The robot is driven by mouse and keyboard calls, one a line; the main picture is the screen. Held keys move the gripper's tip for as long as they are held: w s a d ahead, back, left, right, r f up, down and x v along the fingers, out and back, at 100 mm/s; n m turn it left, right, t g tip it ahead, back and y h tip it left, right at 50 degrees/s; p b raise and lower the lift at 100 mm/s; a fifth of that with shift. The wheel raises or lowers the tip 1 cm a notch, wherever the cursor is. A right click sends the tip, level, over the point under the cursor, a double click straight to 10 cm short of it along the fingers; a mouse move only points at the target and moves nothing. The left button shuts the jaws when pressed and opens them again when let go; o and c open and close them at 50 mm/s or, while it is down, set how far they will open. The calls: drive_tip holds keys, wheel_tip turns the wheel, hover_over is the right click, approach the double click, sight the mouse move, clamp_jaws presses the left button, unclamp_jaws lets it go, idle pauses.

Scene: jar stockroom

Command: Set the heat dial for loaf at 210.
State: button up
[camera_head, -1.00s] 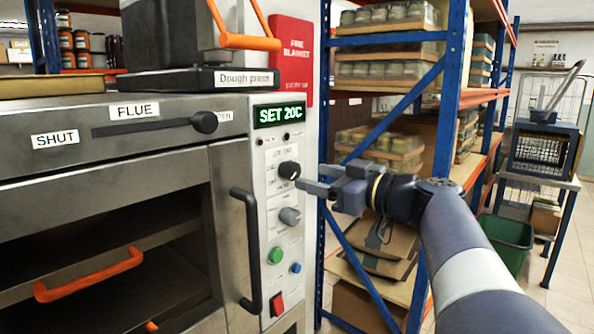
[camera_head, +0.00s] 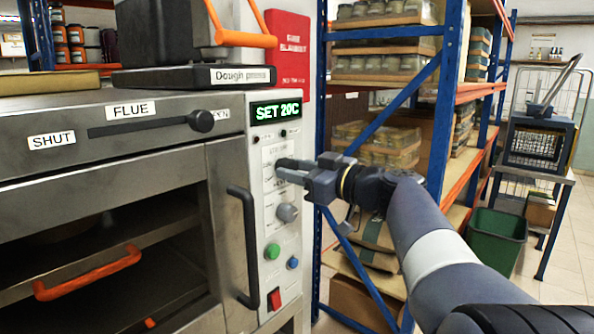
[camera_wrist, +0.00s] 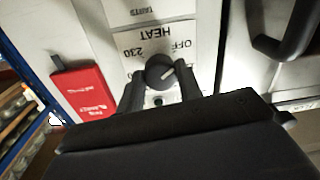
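The heat dial is a round black knob with a white pointer mark on the oven's pale control panel. It shows in the wrist view (camera_wrist: 158,70) under an upside-down HEAT label, with 230 to its left and OFF at its upper right. The mark points right and slightly up, toward the OFF side. My gripper (camera_head: 280,172) is at the panel. In the wrist view its fingers (camera_wrist: 160,90) stand on either side of the knob, open, with a small gap showing. The green display (camera_head: 277,112) reads SET 20C.
A grey knob (camera_head: 287,212), green button (camera_head: 272,251), blue button (camera_head: 292,263) and red switch (camera_head: 274,298) sit below. The black oven door handle (camera_head: 246,245) is close on the left. A blue-posted shelf rack (camera_head: 448,90) stands right of the oven.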

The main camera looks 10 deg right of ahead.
drive_tip(key=c, duration=0.4)
drive_tip(key=shift+c, duration=0.2)
